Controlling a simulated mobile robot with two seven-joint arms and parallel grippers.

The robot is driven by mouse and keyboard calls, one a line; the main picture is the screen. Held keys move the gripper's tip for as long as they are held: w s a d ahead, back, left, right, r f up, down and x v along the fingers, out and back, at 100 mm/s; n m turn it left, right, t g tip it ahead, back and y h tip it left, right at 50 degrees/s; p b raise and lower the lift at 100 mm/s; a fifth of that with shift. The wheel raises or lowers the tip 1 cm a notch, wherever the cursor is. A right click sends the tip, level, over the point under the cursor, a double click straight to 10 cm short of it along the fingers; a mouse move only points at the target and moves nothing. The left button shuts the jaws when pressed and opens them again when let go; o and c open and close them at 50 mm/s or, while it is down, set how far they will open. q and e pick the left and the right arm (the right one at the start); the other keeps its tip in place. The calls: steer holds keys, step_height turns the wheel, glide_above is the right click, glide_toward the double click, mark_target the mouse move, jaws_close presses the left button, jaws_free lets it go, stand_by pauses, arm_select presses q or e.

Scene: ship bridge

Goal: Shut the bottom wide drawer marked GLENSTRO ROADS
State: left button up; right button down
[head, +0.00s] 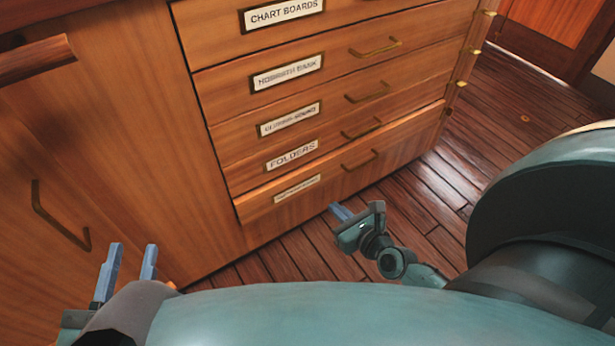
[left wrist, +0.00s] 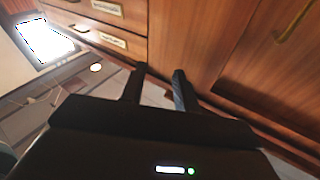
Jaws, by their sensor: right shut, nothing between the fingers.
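The bottom wide drawer (head: 345,170) is the lowest in the wooden drawer stack. Its label (head: 297,188) is too small to read. Its front stands slightly proud of the drawers above, with a pale top edge showing. Its brass handle (head: 360,160) is on the front. My right gripper (head: 340,212) is shut and empty, low over the floor just in front of the drawer, apart from it as far as I can tell. My left gripper (head: 130,262) is open and empty by the cabinet at left. Its two spread fingers also show in the left wrist view (left wrist: 158,80).
Above are drawers marked FOLDERS (head: 292,154) and CHART BOARDS (head: 283,12), with others between, their fronts looking flush. A cabinet door with a bent handle (head: 60,218) is at left. Plank floor (head: 465,165) is clear right of the drawers.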

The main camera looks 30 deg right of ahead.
steer(key=b, duration=0.2)
glide_toward(302, 173)
steer(key=b+x, duration=0.1)
steer(key=x, duration=0.2)
steer(key=f+b+x, duration=0.1)
steer(key=x, duration=0.1)
steer(key=shift+w+a, duration=0.2)
steer(key=shift+a, duration=0.05)
steer(key=shift+w, duration=0.45)
arm_select(q)
steer(key=shift+w+d+r+t+h, duration=0.1)
steer(key=shift+d+r+t+h, duration=0.25)
steer(key=shift+r+h, duration=0.2)
steer(key=shift+f, duration=0.1)
arm_select(e)
steer(key=w, duration=0.2)
steer(key=shift+w+a, duration=0.15)
steer(key=shift+w, duration=0.15)
steer(key=shift+r, duration=0.2)
